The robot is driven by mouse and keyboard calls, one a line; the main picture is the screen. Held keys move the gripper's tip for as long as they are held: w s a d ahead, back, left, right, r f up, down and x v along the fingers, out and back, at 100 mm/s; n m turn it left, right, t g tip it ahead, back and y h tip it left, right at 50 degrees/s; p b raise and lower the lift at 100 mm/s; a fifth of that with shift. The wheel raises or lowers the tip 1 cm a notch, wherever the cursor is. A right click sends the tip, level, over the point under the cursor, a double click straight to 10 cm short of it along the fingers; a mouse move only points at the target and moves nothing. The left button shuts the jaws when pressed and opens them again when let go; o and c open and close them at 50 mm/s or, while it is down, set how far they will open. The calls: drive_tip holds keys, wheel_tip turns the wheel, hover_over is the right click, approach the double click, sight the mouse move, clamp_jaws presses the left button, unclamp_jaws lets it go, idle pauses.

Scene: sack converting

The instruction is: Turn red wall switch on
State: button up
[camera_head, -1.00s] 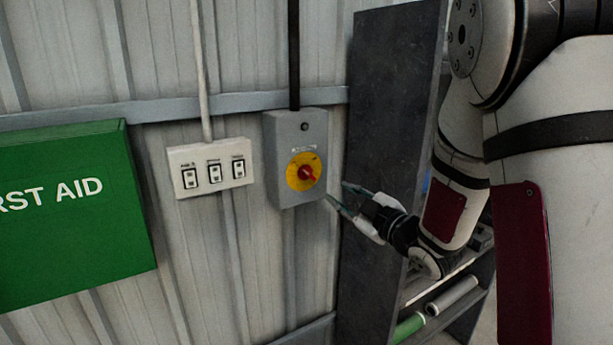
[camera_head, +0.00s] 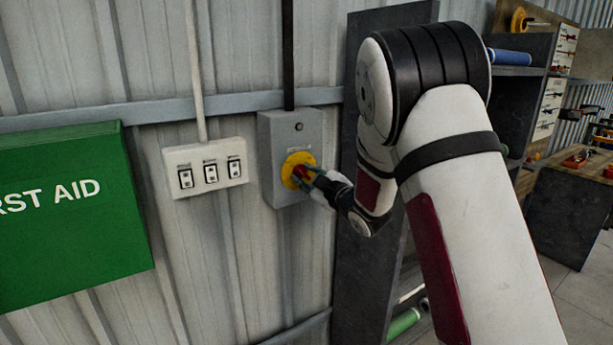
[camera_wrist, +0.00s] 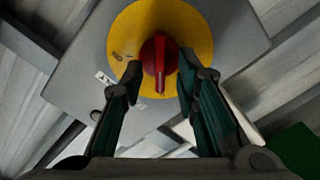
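The red switch knob (camera_head: 301,172) sits on a yellow round plate (camera_head: 288,169) on a grey wall box (camera_head: 271,152). In the wrist view the red knob (camera_wrist: 160,62) stands between my two fingers, in front of the yellow plate (camera_wrist: 203,40). My gripper (camera_head: 312,178) is at the knob, with its fingers on either side of it. In the wrist view my gripper (camera_wrist: 158,84) is open, and a gap shows between each finger and the knob. In the head view the fingers partly hide the knob and the plate.
A white panel with three small switches (camera_head: 206,168) is left of the box. A green first aid box (camera_head: 70,215) hangs further left. A dark shelf side panel (camera_head: 350,270) stands close on the right, behind my arm. A workbench (camera_head: 570,205) is at far right.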

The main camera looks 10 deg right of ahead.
drive_tip(key=shift+w, duration=0.15)
drive_tip(key=shift+c, duration=0.5)
clamp_jaws()
drive_tip(key=shift+m, duration=0.3)
drive_tip(key=m, duration=1.1)
drive_tip(key=shift+d+r+m+p, duration=0.1)
drive_tip(key=shift+d+m+p, duration=0.2)
drive_tip(key=m+p, duration=0.1)
drive_tip(key=m, duration=0.4)
drive_tip(key=shift+w+d+m, duration=0.1)
drive_tip(key=shift+m, duration=0.2)
